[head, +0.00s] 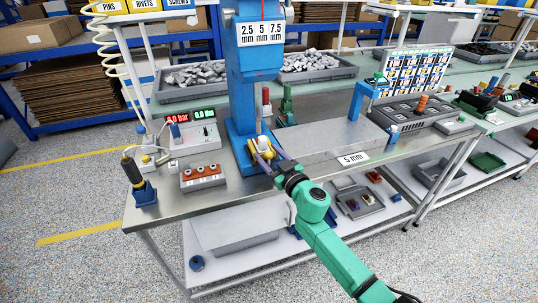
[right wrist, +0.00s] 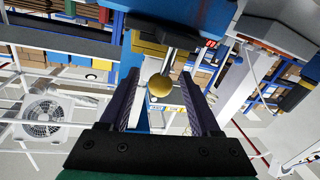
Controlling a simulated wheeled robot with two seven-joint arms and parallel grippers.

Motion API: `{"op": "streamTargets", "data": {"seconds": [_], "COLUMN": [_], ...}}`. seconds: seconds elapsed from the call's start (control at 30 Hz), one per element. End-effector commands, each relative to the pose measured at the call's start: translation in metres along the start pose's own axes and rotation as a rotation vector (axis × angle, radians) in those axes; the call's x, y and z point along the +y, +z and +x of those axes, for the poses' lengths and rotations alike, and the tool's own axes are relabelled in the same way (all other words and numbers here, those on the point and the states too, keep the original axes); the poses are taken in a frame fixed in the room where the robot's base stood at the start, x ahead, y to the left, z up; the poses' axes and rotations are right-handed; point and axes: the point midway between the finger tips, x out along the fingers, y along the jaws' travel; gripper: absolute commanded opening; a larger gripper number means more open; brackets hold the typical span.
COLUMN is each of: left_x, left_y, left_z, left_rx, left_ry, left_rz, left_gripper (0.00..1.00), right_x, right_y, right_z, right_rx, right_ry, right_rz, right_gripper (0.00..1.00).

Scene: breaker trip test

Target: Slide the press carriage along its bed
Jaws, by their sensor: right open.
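The blue press (head: 254,65) stands on the bench with its "2.5 5 7.5 mm" scale at the top. A brass round knob (right wrist: 160,85) on a metal rod shows in the right wrist view, in front of the blue press body. My right gripper (head: 262,157) is at the press's low front. Its dark purple fingers stand open on both sides of the knob, with no clear grip on it. A grey flat bed (head: 320,138) with a "5 mm" plate (head: 353,159) extends right of the press. Which part is the carriage, I cannot tell. My left gripper is out of view.
A grey block with orange-topped buttons (head: 203,176) and a display unit (head: 198,130) stand left of the press. Bins of metal parts (head: 200,80) lie behind.

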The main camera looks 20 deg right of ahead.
Motion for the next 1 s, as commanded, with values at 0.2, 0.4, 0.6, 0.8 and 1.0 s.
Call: {"op": "streamTargets", "data": {"seconds": [0.2,0.4,0.6,0.8,1.0], "left_x": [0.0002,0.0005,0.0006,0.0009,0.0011], "left_y": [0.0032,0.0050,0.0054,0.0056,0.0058], "left_z": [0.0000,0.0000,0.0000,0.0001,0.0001], "left_rx": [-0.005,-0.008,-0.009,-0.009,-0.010], "left_ry": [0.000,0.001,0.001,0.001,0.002], "left_rz": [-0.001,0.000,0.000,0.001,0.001], "left_gripper": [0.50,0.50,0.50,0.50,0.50], "right_x": [0.0000,-0.0001,-0.0002,-0.0002,-0.0003], "right_y": [0.0003,0.0004,0.0007,0.0009,0.0011], "right_z": [-0.0005,-0.0007,-0.0009,-0.0009,-0.0010], "right_rx": [0.000,-0.001,-0.001,-0.001,-0.002], "right_ry": [0.000,0.000,0.000,0.000,0.000], "right_rz": [0.000,0.000,0.000,0.000,0.000], "right_gripper": [0.26,0.00,0.00,0.00,0.00]}}
